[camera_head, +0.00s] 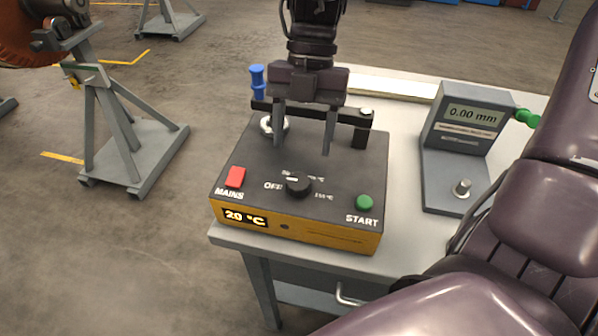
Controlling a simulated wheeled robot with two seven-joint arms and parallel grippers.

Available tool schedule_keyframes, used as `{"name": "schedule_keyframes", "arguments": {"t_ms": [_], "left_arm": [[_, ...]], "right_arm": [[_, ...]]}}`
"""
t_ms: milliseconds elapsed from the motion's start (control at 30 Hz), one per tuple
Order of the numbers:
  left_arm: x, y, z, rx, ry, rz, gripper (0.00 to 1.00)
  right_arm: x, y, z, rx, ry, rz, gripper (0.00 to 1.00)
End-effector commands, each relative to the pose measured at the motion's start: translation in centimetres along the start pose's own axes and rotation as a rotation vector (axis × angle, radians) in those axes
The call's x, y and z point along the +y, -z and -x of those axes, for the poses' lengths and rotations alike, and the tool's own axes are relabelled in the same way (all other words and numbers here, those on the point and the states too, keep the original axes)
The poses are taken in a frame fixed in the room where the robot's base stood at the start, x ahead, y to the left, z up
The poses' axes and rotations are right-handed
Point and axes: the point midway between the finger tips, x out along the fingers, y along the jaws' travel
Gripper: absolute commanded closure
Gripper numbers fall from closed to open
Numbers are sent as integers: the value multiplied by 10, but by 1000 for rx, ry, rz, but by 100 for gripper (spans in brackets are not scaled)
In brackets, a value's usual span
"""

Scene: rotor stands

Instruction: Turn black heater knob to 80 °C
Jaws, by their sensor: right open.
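The black heater knob (298,187) sits on the dark sloped top of the heater box (365,160). "OFF" is printed left of the knob; the other temperature marks around it are small and partly unreadable. I cannot tell for certain which mark the knob points at. The orange front's display (244,217) reads 20 °C. My right gripper (303,150) is open and empty, its fingers pointing down over the rear of the box, behind the knob and apart from it. My left gripper is not in view.
A red MAINS switch (235,177) and a green START button (364,202) flank the knob. A black bar on a post (361,134) and a blue spool-shaped part (257,82) stand at the back. A grey gauge (470,125) reading 0.00 mm stands right on the table (405,240).

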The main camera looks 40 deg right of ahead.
Motion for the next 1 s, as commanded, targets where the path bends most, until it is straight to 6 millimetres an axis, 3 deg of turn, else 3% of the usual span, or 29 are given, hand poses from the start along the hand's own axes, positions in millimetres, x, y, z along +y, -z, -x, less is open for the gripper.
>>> {"name": "schedule_keyframes", "arguments": {"t_ms": [200, 400, 767, 1000], "left_arm": [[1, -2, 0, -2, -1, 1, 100], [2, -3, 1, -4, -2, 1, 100], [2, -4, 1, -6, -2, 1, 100], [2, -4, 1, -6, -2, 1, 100]], "right_arm": [[-1, 1, -36, 6, 2, 1, 41], [0, 1, -60, 3, 1, -1, 41], [0, 1, -66, 1, -2, -1, 41], [0, 1, -66, 1, -1, -1, 71]]}}
